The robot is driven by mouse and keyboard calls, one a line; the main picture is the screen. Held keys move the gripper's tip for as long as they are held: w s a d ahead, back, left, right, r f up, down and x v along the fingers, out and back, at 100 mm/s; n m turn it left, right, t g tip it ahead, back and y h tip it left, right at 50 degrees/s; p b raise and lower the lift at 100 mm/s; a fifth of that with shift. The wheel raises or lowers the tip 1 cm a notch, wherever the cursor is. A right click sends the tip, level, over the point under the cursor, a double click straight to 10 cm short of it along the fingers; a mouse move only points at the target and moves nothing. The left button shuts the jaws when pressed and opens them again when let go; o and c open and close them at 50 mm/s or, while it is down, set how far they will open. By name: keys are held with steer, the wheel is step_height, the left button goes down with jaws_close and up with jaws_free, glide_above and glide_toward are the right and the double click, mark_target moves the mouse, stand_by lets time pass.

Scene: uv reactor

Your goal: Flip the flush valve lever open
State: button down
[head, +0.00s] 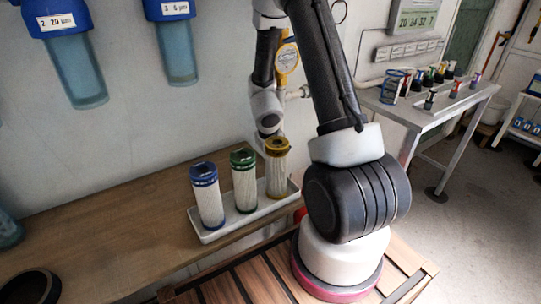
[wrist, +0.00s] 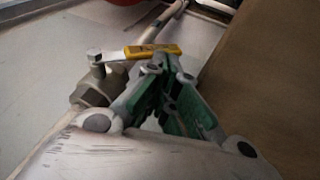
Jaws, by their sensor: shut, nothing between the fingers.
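In the wrist view the flush valve (wrist: 95,88) is a grey metal fitting on a pale pipe at the left. Its lever (wrist: 155,49) has a yellow sleeve with dark markings and reaches right from the stem, at an angle to the pipe. My gripper (wrist: 160,68), with green-sided fingers, is shut and empty. Its fingertips appear just in front of the lever's yellow end; I cannot tell whether they touch it. In the head view my gripper and the valve are hidden behind the cartridges and my arm.
In the head view a white tray (head: 213,234) on the wooden bench (head: 95,246) holds blue-, green- and yellow-topped cartridges. Blue filter housings (head: 77,66) hang on the wall. A side table (head: 432,108) with small items stands right. In the wrist view a brown surface (wrist: 262,95) lies right of my gripper.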

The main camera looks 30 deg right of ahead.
steer(key=shift+f, duration=0.1)
steer(key=shift+d+f, duration=0.15)
steer(key=shift+f, duration=0.65)
steer(key=shift+r, duration=0.1)
